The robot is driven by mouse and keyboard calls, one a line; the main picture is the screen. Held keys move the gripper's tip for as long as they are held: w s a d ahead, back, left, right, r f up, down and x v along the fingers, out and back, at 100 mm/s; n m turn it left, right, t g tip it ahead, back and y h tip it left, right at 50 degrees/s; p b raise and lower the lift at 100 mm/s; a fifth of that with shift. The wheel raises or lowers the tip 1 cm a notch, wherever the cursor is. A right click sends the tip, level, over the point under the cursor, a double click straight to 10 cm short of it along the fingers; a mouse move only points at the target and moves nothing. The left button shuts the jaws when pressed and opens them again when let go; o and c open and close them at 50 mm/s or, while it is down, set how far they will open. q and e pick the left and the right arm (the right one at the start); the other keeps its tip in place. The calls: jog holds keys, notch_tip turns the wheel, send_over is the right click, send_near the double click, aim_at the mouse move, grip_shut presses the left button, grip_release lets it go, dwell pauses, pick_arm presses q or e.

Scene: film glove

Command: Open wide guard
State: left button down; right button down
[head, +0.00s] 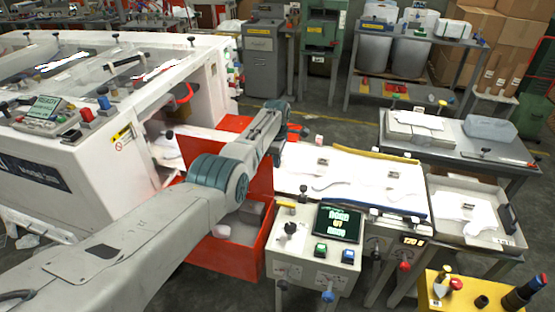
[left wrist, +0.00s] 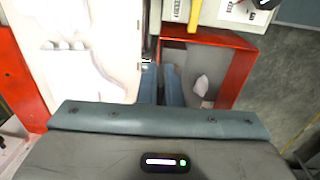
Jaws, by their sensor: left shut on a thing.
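An orange guard panel (head: 262,181) stands beside the white machine (head: 106,160), and my arm covers part of it. My left gripper (head: 277,158) points down at its right edge, by the left end of the glove table. In the left wrist view the fingers (left wrist: 161,85) are close together, shut on a thin part that they mostly hide. It appears to be the guard's edge or handle, but I cannot see the contact. The machine's side opening shows behind my arm. My right gripper is not in view.
An orange-walled bin (head: 256,262) holds a pale glove-like piece. A white control console (head: 318,278) stands close to its right. The glove table (head: 352,160) lies right of my gripper. A yellow box (head: 455,290) is at the lower right. Grey floor shows between the stations.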

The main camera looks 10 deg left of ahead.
pick_arm(q)
jog(key=c, duration=1.7)
grip_release()
jog(key=shift+o, duration=0.5)
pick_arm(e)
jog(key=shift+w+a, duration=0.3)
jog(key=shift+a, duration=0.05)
